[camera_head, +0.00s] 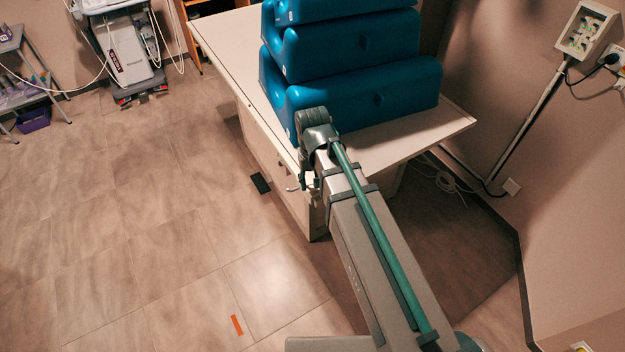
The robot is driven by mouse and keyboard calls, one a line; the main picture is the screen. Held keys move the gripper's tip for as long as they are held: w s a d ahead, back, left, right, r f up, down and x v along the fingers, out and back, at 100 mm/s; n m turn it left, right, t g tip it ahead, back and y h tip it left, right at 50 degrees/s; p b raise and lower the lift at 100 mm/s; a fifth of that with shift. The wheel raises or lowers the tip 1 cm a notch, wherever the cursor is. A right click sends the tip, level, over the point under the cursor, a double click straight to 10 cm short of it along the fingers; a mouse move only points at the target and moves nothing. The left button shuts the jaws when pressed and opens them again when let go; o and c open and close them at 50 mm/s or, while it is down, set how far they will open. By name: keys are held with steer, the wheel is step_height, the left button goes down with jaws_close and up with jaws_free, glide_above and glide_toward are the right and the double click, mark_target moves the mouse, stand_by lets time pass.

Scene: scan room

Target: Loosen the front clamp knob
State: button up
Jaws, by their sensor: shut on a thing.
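My arm reaches up from the lower right to the near left corner of the pale table (224,60). My gripper (304,183) shows only as small dark parts at the arm's end, beside the table's side. It is shut on a small part there, which may be the front clamp knob. The arm hides most of this spot, so I cannot make out the knob's shape or how far it is turned. A small pale lever-like piece (292,189) shows just left of the gripper.
Stacked blue cushions (375,95) stand on the table close behind my arm's end. A black object (261,183) lies on the floor beside the table. A white wheeled machine (127,55) and a grey shelf cart (22,95) stand at the upper left.

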mark_target(312, 183)
steer(key=shift+n, duration=1.9)
steer(key=o, duration=1.1)
steer(key=shift+o, duration=0.2)
steer(key=shift+r, duration=0.15)
step_height(312, 183, up, 12)
